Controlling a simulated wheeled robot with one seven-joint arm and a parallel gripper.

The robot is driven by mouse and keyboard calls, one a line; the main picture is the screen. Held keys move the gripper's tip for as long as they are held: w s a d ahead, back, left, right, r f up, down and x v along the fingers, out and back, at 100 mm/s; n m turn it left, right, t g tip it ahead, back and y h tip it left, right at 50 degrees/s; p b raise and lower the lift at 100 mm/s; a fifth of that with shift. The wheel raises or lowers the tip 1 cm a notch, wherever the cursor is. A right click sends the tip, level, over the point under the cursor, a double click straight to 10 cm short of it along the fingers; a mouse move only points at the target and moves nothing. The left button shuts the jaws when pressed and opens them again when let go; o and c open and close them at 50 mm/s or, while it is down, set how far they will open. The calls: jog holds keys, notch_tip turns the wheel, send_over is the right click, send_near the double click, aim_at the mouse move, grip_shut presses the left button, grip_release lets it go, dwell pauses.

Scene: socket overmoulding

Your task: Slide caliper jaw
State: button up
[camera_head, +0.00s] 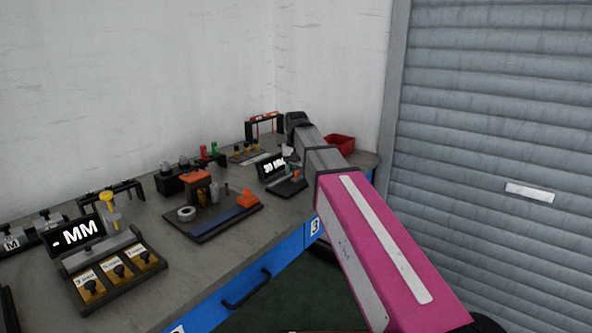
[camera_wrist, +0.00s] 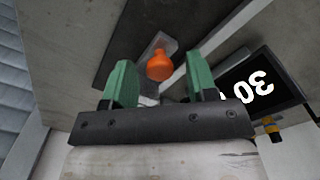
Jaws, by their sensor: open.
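The caliper's black base (camera_head: 289,188) stands near the table's front edge, left of my arm. Its black display (camera_head: 270,167) reads "30" and part of a unit; the display also shows in the wrist view (camera_wrist: 262,88), upside down. An orange knob (camera_wrist: 160,66) stands on a grey block (camera_wrist: 158,43), seemingly the sliding jaw. The knob also shows small in the head view (camera_head: 296,174). My gripper (camera_wrist: 162,72) is open, its two green fingers apart on either side of the knob in the picture. No contact shows. In the head view, my arm partly hides the gripper.
A fixture with a blue rail and orange block (camera_head: 249,198) stands left of the caliper. A red bin (camera_head: 341,143) lies behind my arm. A display marked "- MM" (camera_head: 77,233) stands at the near left. A roller shutter (camera_head: 490,130) is at right.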

grip_shut()
jog(key=shift+s+a, duration=1.05)
jog(key=shift+s, duration=0.3)
grip_release()
jog(key=shift+s, duration=0.1)
notch_tip(320, 180, up, 11)
